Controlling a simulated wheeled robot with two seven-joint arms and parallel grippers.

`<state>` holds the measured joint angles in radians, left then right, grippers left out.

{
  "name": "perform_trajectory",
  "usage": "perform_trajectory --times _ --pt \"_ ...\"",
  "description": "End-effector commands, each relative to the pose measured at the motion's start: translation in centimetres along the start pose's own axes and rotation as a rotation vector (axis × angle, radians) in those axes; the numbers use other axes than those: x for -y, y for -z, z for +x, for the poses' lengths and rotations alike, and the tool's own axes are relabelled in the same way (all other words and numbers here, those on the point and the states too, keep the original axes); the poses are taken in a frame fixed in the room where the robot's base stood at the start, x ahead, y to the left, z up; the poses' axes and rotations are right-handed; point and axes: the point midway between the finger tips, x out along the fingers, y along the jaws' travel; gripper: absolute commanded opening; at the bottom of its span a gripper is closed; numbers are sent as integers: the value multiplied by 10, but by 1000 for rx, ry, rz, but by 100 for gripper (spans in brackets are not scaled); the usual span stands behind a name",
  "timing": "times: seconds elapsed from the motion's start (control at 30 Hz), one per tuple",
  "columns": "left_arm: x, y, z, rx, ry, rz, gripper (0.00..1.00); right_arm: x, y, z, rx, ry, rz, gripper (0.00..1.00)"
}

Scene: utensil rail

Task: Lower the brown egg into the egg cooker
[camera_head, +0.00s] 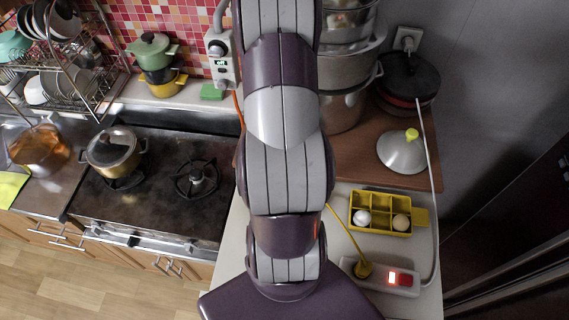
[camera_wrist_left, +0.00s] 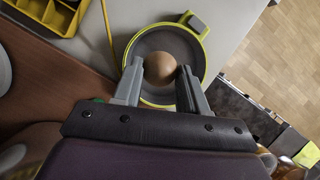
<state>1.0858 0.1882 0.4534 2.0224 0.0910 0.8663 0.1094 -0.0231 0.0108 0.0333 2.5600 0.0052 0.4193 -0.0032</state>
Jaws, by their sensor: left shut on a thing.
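In the left wrist view my left gripper (camera_wrist_left: 160,72) is shut on the brown egg (camera_wrist_left: 161,66), one finger on each side of it. The egg cooker (camera_wrist_left: 152,37), a round grey pan with a yellow-green rim and a small handle block, lies behind the egg in this view. The egg appears within the cooker's outline, above its pan; its exact height over the bottom cannot be told. In the head view my arm covers the middle of the picture and hides the gripper, held egg and cooker. My right gripper is not in view.
A yellow egg tray (camera_head: 420,216) holds a white egg (camera_head: 362,217) and a tan egg (camera_head: 401,222). A power strip (camera_head: 375,273) with a yellow plug lies nearby. A domed lid (camera_head: 402,155) with a yellow knob and stacked pots (camera_head: 347,68) stand behind. The stove (camera_head: 150,195) is left.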

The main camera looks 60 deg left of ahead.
Motion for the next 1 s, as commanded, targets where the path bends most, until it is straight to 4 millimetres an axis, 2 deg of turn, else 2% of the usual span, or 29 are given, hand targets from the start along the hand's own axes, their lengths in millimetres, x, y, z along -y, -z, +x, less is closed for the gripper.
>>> perform_trajectory --times 0.8,1.0 --pt "0 20 47 0 0 0 35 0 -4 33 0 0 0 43" --pt "0 20 48 0 0 0 35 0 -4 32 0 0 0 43"
